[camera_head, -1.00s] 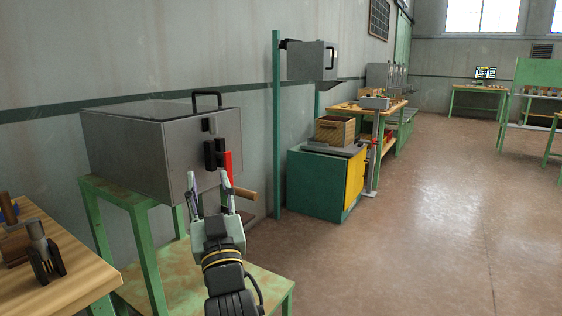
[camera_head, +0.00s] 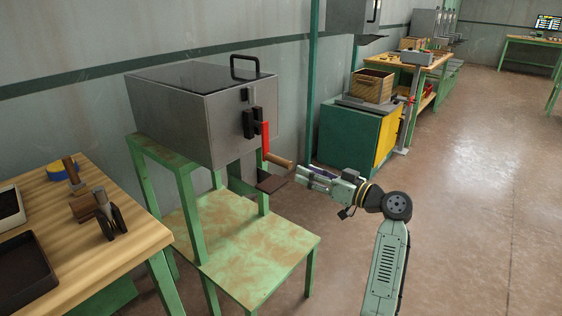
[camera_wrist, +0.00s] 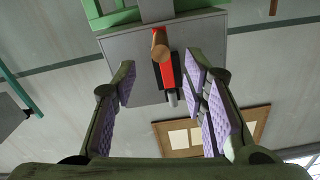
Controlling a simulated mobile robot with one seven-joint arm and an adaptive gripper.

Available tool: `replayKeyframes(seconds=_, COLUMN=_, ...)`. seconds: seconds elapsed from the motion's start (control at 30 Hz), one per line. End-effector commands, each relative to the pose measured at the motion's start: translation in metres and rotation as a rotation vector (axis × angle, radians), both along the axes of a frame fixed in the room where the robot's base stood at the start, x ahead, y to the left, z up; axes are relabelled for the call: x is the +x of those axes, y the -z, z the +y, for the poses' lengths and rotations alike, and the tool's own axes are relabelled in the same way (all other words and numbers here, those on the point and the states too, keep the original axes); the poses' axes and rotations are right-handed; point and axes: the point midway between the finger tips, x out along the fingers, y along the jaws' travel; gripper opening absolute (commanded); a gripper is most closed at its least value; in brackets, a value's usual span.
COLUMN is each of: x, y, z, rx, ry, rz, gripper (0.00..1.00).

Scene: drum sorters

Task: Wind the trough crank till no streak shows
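The trough is a grey metal box (camera_head: 190,120) with a dark top and a black handle, standing on a green frame. Its crank has a red arm (camera_head: 265,141) on the front face and a wooden grip (camera_head: 278,160) sticking out to the right. My gripper (camera_head: 303,174) is just off the end of the wooden grip, slightly below and right of it. In the wrist view my gripper (camera_wrist: 160,85) is open and empty; the wooden grip (camera_wrist: 160,45) shows ahead between the fingers, apart from them. I cannot make out a streak on the box.
A green stand shelf (camera_head: 245,245) lies below the box. A wooden workbench (camera_head: 75,225) with trays and tools is at the left. A green and yellow cabinet (camera_head: 355,135) with a crate stands behind. The floor on the right is clear.

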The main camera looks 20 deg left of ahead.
Motion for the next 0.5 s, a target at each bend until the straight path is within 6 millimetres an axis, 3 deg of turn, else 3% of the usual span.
replayKeyframes(seconds=0.5, x=0.029, y=-0.002, z=0.084, rx=-0.002, ry=-0.002, rz=0.002, gripper=0.40)
